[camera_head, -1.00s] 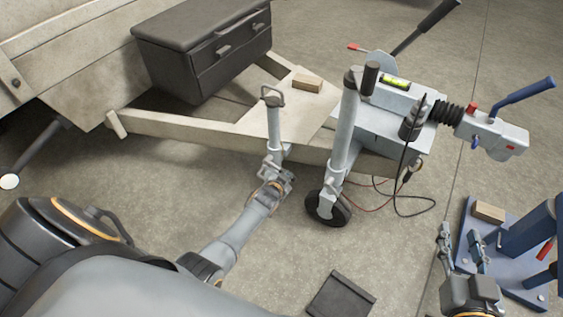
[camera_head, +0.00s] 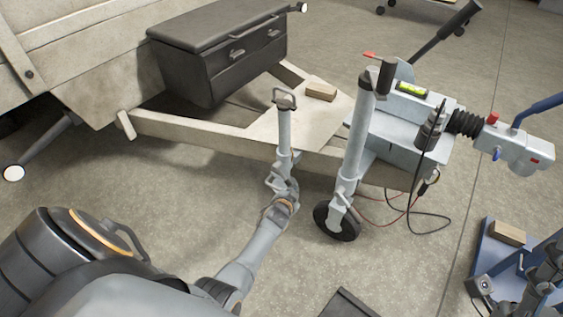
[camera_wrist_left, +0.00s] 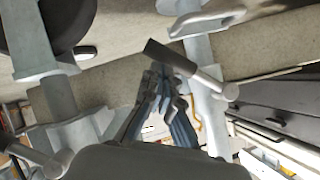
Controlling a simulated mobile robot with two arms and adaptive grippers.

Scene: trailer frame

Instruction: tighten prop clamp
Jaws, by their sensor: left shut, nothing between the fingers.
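The prop (camera_head: 285,127) is a grey upright tube with a loop handle on top, beside the trailer's drawbar. My left gripper (camera_head: 283,183) is at the lower part of the prop, shut and empty. In the left wrist view, the gripper fingers (camera_wrist_left: 158,100) are together. The clamp lever (camera_wrist_left: 180,63), with a black grip and a grey shank, lies just beyond the fingertips and leads to the prop tube (camera_wrist_left: 207,100). I cannot tell whether the fingers touch the lever. My right gripper (camera_head: 537,285) is partly cut off at the lower right corner; its fingers are unclear.
The jockey wheel (camera_head: 337,222) stands right of the prop; it also shows in the left wrist view (camera_wrist_left: 50,22). The black toolbox (camera_head: 215,60) and a wooden block (camera_head: 321,91) are on the frame. A blue stand (camera_head: 490,255) is at the right. Cables hang by the coupling.

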